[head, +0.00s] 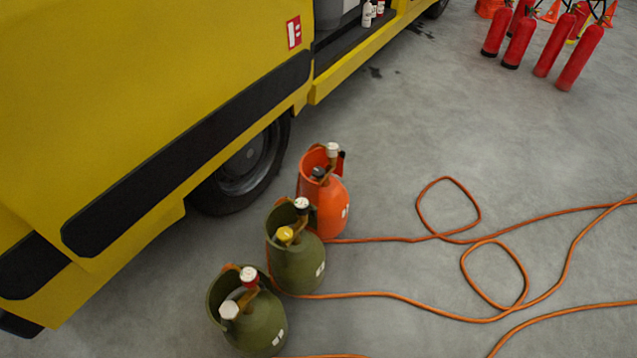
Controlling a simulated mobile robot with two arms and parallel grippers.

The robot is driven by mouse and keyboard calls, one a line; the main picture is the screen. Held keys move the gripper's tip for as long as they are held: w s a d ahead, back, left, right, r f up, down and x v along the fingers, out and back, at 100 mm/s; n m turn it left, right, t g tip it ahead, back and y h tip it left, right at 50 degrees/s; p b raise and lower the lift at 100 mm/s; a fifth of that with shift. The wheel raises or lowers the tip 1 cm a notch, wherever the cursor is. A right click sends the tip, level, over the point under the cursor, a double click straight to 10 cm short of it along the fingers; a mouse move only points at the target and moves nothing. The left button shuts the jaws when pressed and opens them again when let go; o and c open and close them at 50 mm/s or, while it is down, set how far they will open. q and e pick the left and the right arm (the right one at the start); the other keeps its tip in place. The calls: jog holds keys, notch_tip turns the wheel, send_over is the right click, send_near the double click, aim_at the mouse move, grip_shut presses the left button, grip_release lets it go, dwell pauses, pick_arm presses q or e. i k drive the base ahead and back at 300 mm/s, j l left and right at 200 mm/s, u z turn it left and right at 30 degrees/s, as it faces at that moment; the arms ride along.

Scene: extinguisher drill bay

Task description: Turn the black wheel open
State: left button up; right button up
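Three gas cylinders stand in a row beside the yellow vehicle. The farthest is an orange cylinder (330,212). A small black wheel (318,172) sits low inside its collar, beside a white-topped fitting (332,150). I cannot tell how far the wheel is turned. The middle green cylinder (297,264) has a yellow wheel (285,234) and a black-rimmed, white-faced fitting (301,204). Neither of my grippers is in view.
The yellow vehicle (150,110) with its black tyre (245,170) is close on the left of the cylinders. Orange hose (390,293) loops over the floor to the right. Several red extinguishers (580,58) stand at the top right.

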aim_at(317, 173)
jog(key=u, duration=0.2)
jog(key=i+l+u, duration=0.15)
jog(key=l+u, duration=0.25)
jog(key=i+l+u, duration=0.1)
jog(key=l+u, duration=0.35)
jog(key=l, duration=0.1)
